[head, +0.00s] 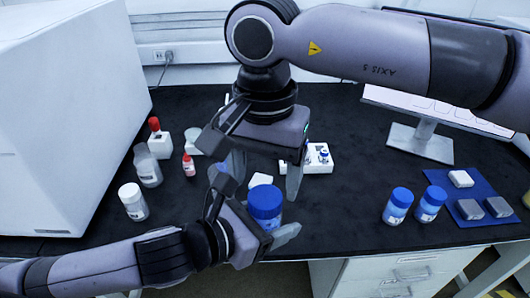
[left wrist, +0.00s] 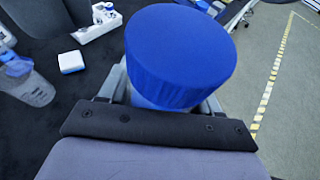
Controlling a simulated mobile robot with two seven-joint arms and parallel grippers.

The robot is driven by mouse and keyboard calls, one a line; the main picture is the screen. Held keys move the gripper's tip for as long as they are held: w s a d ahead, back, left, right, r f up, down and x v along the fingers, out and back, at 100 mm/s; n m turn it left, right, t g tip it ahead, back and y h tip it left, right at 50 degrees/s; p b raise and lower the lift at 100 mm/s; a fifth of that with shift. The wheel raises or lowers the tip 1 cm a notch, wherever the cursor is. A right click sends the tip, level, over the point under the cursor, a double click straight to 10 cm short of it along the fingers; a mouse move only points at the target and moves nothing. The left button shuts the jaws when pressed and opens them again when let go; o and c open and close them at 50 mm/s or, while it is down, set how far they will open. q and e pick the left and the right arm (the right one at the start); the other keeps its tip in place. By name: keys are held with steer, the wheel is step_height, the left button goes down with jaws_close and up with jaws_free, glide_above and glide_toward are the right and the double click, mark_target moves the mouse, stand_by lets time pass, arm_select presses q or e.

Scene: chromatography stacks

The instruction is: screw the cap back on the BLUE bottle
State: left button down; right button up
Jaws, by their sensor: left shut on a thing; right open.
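A bottle with a wide blue cap (head: 265,201) stands upright near the table's front edge, in the jaws of my left gripper (head: 262,208). In the left wrist view the ribbed blue cap (left wrist: 178,55) sits on top of the pale bottle body (left wrist: 150,102). I cannot tell how tightly the cap is threaded. My left gripper is shut on the bottle below the cap. My right gripper (head: 266,172) is open and points down just above and behind the cap, apparently holding nothing.
Two blue-capped bottles (head: 397,206) (head: 431,204) stand at right beside a blue mat (head: 476,188) with small blocks. At left are a white-capped bottle (head: 133,202), a clear bottle (head: 147,166) and red-capped items (head: 188,165). A white vial holder (head: 320,158) stands behind.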

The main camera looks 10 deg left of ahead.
mark_target(265, 196)
steer(key=shift+f, duration=1.95)
steer(key=c, duration=1.1)
steer(key=m, duration=1.3)
steer(key=o, duration=1.2)
steer(key=shift+r, duration=0.1)
